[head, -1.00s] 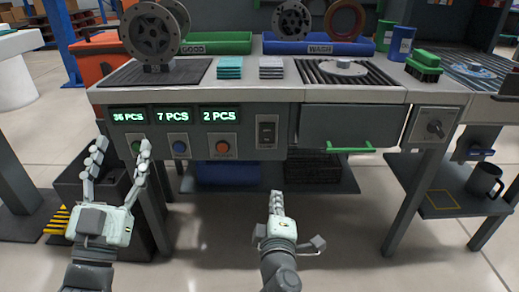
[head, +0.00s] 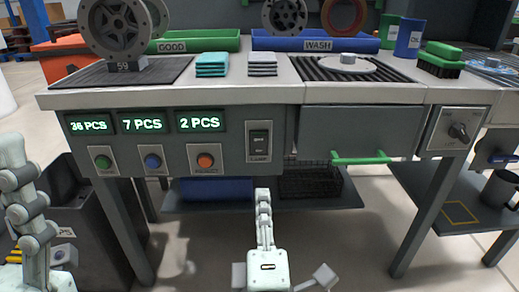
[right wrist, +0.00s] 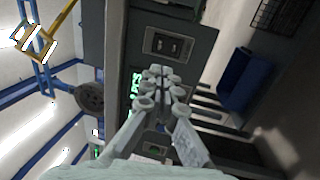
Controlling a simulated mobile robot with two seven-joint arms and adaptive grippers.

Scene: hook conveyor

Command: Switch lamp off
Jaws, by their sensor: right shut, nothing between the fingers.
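The lamp switch (head: 259,142) is a black rocker in a grey plate on the front panel of the workbench, right of the buttons. It also shows in the right wrist view (right wrist: 167,44), above the fingertips. My right gripper (head: 263,194) is shut and empty, its fingers pointing up just below the switch in the head view, apart from it as far as I can tell. Its closed fingers show in the right wrist view (right wrist: 161,76). My left gripper (head: 28,205) is at the left edge, cut off by the frame; its opening is unclear.
Green, blue and red buttons (head: 205,161) sit left of the switch under lit counters. A drawer with a green handle (head: 362,159) and a rotary knob (head: 458,131) are to the right. A dark bin (head: 95,215) stands at lower left.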

